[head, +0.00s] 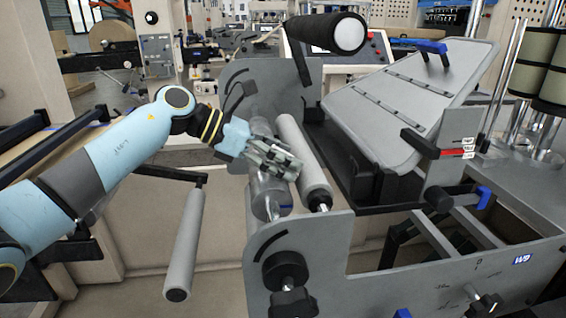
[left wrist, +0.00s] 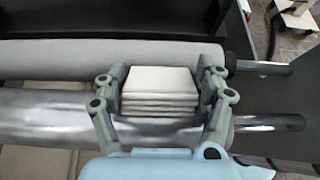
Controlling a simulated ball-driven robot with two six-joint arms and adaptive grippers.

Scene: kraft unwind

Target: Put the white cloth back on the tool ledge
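In the left wrist view, the white cloth (left wrist: 158,92) is a folded stack of several layers. It sits between the two fingers of my left gripper (left wrist: 160,98), with the fingers close against both its sides. A shiny metal roller (left wrist: 50,117) and a grey roller (left wrist: 60,62) run behind and beneath it. In the head view, my left gripper (head: 278,160) is over these rollers in the middle, and the cloth is hidden by the gripper. I cannot pick out the tool ledge with certainty. My right gripper is not in view.
A tilted grey panel (head: 410,95) stands right of the rollers. A black roller with a white end (head: 328,33) hangs above them. A grey side plate with black knobs (head: 325,250) rises in front. A grey handle-like roller (head: 185,245) hangs at lower left.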

